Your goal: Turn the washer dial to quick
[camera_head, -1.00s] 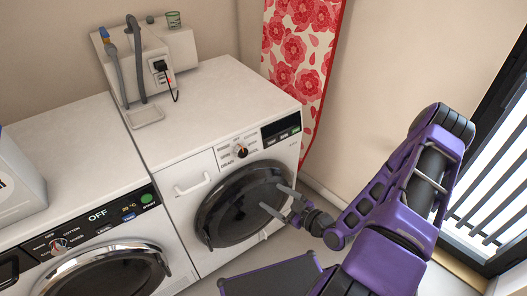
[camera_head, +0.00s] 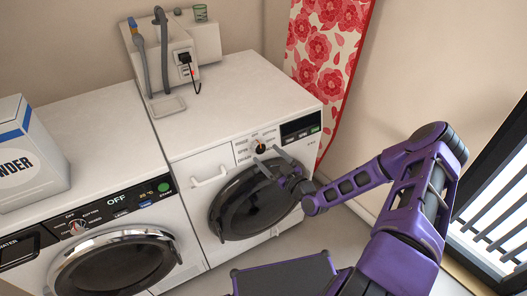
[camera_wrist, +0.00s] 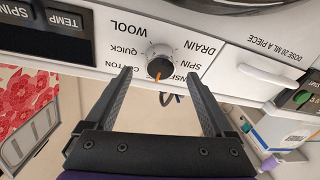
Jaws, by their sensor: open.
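The washer dial (camera_head: 260,148) is a dark knob with an orange pointer on the right-hand machine's white panel. In the wrist view, where the panel appears upside down, the dial (camera_wrist: 159,66) has WOOL, QUICK and COTTON on its left and DRAIN, SPIN and a partly hidden label on its right. Its pointer faces down there, between COTTON and the partly hidden label, not at QUICK. My gripper (camera_head: 266,155) is open, its fingers reaching toward the panel. In the wrist view its fingertips (camera_wrist: 160,73) flank the dial with gaps on both sides.
A second machine (camera_head: 110,262) with an OFF display stands at left, with a powder box (camera_head: 30,160) on top. A floral ironing board (camera_head: 325,60) stands behind the washer.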

